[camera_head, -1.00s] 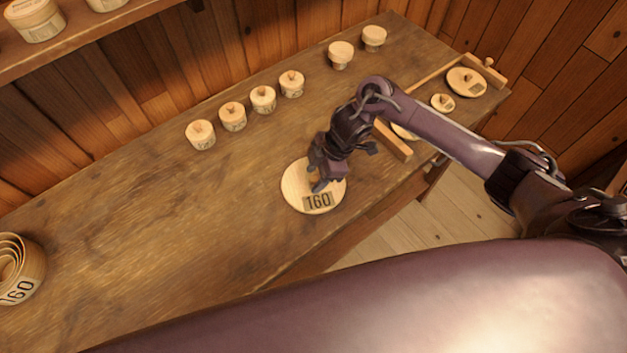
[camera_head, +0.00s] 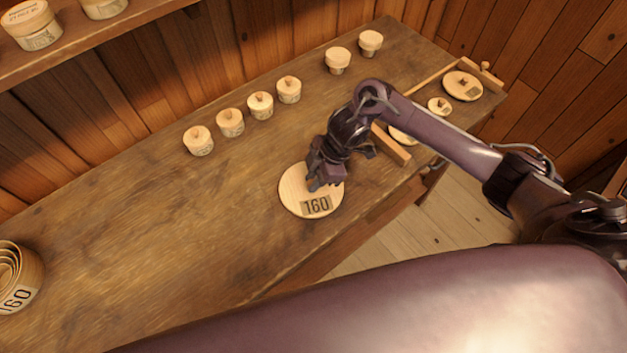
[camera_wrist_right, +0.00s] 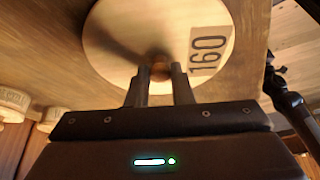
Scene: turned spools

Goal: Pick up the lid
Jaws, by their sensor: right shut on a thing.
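The lid (camera_head: 296,199) is a round pale wooden disc marked 160 near the front edge of the bench. It also shows in the right wrist view (camera_wrist_right: 125,28), with a small round knob (camera_wrist_right: 160,70) at its middle. My right gripper (camera_head: 316,184) is over the lid from above, shut on its knob; in the wrist view its two fingers (camera_wrist_right: 160,78) stand on either side of the knob. Whether the lid touches the bench or is just clear of it I cannot tell. My left gripper is not in view.
Nested round boxes marked 160 (camera_head: 20,285) stand at the left end of the bench (camera_head: 150,225). Several small lidded boxes (camera_head: 230,122) line the back. A wooden rack (camera_head: 392,143) with smaller lids (camera_head: 462,86) lies right. The bench's middle left is clear.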

